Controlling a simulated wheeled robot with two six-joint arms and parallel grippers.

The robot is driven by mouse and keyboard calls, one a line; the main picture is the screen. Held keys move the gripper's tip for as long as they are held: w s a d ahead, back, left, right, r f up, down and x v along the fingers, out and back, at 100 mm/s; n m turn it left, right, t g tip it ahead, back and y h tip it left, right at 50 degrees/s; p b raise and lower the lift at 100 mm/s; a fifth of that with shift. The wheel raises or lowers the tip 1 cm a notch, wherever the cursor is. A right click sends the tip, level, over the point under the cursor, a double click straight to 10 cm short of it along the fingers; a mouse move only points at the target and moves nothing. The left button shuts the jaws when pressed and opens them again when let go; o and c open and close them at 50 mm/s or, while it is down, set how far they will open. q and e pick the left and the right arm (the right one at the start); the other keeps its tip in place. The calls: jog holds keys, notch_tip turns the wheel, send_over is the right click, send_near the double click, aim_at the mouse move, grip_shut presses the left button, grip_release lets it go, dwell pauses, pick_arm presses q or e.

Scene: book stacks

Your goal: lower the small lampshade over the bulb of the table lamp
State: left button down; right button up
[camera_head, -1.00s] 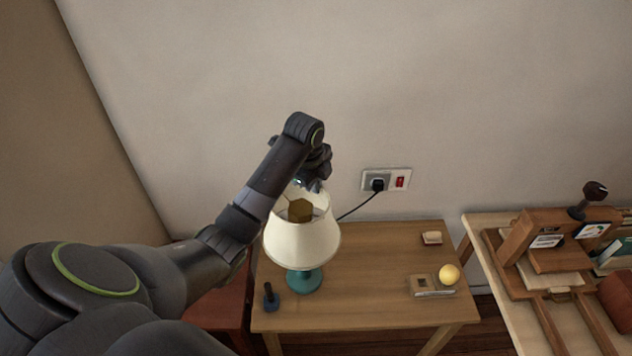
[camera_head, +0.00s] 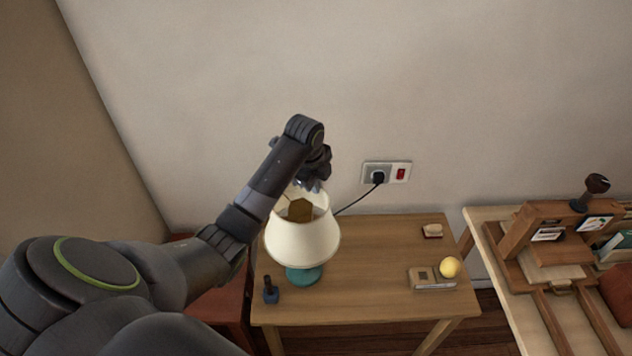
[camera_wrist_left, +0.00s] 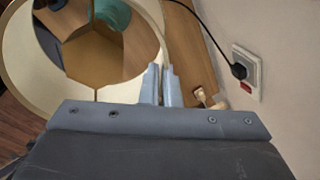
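The small cream lampshade (camera_head: 302,242) is upright above the teal base of the table lamp (camera_head: 304,275), covering its upper part. A brown-gold hexagonal piece (camera_head: 299,211) shows inside its open top and in the left wrist view (camera_wrist_left: 98,58). I cannot make out the bulb. My left gripper (camera_head: 312,186) is at the shade's far upper rim. In the left wrist view its two fingers (camera_wrist_left: 161,84) are close together on the rim of the shade (camera_wrist_left: 152,22). My right gripper is not in view.
The lamp stands on a wooden table (camera_head: 370,290). A dark blue item (camera_head: 271,291), a yellow ball (camera_head: 450,267) by a small tray, and a small block (camera_head: 432,231) are on it. A wall socket (camera_head: 386,173) with a plugged cord is behind. Another table stands at right.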

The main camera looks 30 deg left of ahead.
pick_arm(q)
jog(key=shift+f, duration=0.65)
jog(key=c, duration=1.6)
grip_release()
